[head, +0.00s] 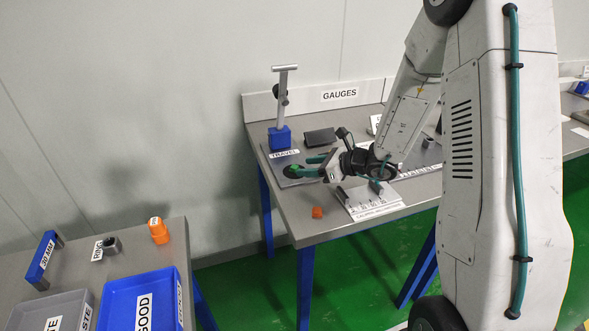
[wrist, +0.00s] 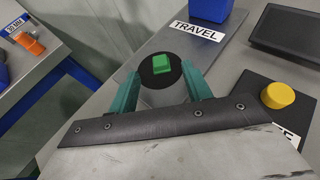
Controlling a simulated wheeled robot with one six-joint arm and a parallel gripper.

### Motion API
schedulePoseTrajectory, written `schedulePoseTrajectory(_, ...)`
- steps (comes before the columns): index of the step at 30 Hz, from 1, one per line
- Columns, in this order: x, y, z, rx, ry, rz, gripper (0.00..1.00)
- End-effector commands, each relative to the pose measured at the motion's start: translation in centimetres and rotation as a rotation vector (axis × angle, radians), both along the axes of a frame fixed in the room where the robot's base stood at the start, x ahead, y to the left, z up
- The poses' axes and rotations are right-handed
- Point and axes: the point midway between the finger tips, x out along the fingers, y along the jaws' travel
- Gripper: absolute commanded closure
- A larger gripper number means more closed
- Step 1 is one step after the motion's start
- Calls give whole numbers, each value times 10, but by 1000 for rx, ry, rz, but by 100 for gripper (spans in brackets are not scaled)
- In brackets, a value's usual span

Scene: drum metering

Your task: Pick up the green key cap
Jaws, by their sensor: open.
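The green key cap (wrist: 161,65) is a small bright green block on a black round pad (wrist: 150,83) in the wrist view. The pad is on the grey plate labelled TRAVEL (wrist: 207,42). My gripper (wrist: 161,72) is open, its two teal fingers reaching to either side of the pad, with the cap between the tips in this view. The fingers look apart from the cap, and their height over the plate is hard to judge. In the head view, the green cap (head: 295,169) shows small beside the fingertips of my gripper (head: 311,166).
A blue-based stand (head: 280,137) with a T handle rises behind the plate. A dark flat box (head: 320,136) lies nearby. A yellow knob (wrist: 277,95) is right of my gripper. An orange piece (head: 317,213) sits near the bench's front edge. A caliper board (head: 369,203) lies nearby.

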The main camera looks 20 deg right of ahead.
Motion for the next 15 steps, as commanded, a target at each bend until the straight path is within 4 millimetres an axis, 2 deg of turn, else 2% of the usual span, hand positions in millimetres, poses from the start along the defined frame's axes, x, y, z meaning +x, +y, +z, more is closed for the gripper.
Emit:
schedulePoseTrajectory(6, 20, 19, -9, 0, 0, 2, 51)
schedulePoseTrajectory(14, 22, 21, -10, 0, 0, 1, 51)
schedulePoseTrajectory(15, 22, 21, -10, 0, 0, 1, 56)
